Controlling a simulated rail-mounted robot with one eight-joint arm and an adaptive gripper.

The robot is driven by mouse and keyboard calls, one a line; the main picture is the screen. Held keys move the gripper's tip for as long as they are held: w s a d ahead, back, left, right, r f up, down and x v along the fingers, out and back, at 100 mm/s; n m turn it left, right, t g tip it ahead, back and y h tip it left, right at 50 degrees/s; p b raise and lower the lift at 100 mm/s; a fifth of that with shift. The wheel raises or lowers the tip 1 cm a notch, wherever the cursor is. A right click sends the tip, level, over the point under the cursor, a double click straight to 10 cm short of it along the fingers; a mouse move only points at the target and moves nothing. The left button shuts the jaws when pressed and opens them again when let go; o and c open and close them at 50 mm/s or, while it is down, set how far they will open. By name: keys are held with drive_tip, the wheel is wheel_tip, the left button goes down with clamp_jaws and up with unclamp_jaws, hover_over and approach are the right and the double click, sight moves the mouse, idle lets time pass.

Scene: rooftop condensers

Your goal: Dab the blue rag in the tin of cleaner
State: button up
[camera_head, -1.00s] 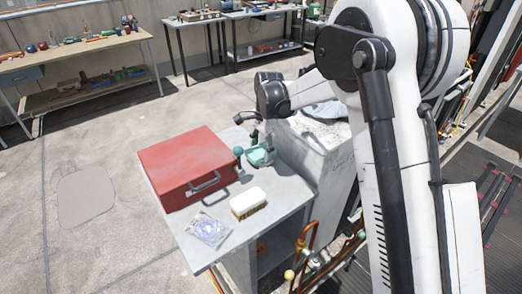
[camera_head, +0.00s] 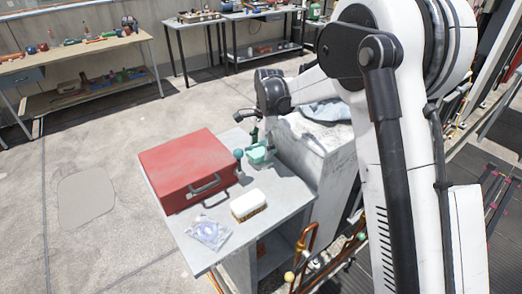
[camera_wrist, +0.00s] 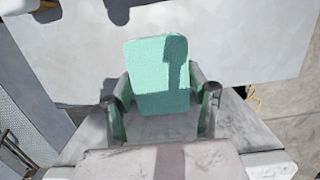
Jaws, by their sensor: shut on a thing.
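A mint-teal, cloth-textured pad (camera_wrist: 158,75) with rounded corners stands between the fingers of my gripper (camera_wrist: 162,98). The gripper is shut on it. It looks greener than blue, and I cannot tell for sure that it is the blue rag. In the head view the teal pad (camera_head: 261,153) is low over the far end of the grey table, right of the red box. Whether it touches the table is unclear. A pale blue, crumpled, cloth-like thing (camera_head: 325,112) lies on the concrete block behind. I cannot make out a tin of cleaner in either view.
A red metal box (camera_head: 188,170) fills the left of the grey table (camera_head: 280,208). A white-topped brush or block (camera_head: 248,205) and a clear plastic bag (camera_head: 208,232) lie near the front. The concrete block (camera_head: 335,150) rises at right. Copper pipes (camera_head: 303,245) stand below.

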sight(260, 149)
drive_tip(key=shift+r+p, duration=0.9)
drive_tip(key=shift+r, duration=1.65)
drive_tip(key=shift+d, duration=0.1)
